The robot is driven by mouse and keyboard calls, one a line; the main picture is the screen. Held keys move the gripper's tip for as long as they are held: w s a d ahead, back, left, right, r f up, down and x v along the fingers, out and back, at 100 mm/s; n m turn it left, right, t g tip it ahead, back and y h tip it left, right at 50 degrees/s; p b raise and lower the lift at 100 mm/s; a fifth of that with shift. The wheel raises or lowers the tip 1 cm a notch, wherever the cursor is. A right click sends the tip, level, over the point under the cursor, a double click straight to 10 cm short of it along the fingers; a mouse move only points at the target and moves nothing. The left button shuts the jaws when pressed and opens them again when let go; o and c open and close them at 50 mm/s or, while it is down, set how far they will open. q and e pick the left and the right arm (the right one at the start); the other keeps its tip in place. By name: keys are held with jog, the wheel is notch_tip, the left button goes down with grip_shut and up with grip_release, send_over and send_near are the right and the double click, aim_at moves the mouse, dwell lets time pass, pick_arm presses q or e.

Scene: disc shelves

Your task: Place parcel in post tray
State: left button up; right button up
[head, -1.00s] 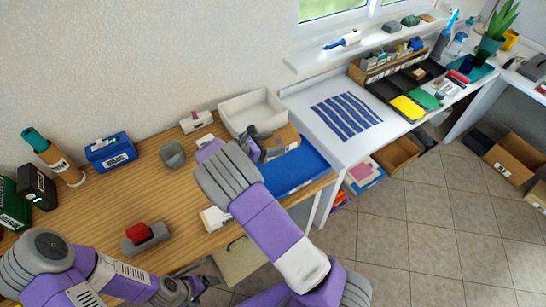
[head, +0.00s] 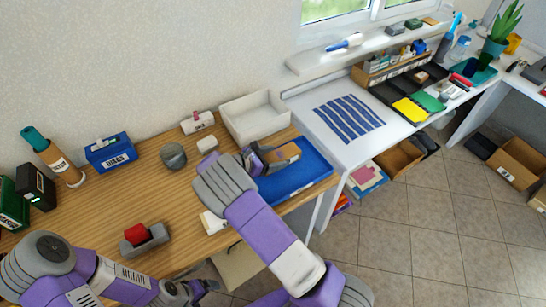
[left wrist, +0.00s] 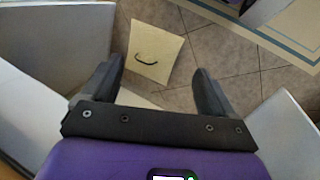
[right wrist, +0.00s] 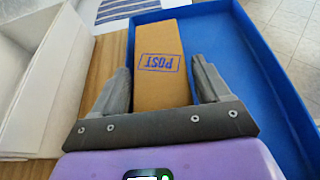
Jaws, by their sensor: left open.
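The parcel, a brown box (head: 286,153) stamped POST in blue, is over the left part of the blue post tray (head: 312,176) at the table's right end. My left gripper (head: 203,288) is open and empty by the table's front edge, also in the left wrist view (left wrist: 160,85).
A white open bin (head: 255,118) stands behind the blue tray. A grey holder with a red piece (head: 145,238) is near the front.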

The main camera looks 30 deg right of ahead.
jog(key=shift+r, duration=0.3)
jog(key=p+v, duration=0.2)
jog(key=v, duration=1)
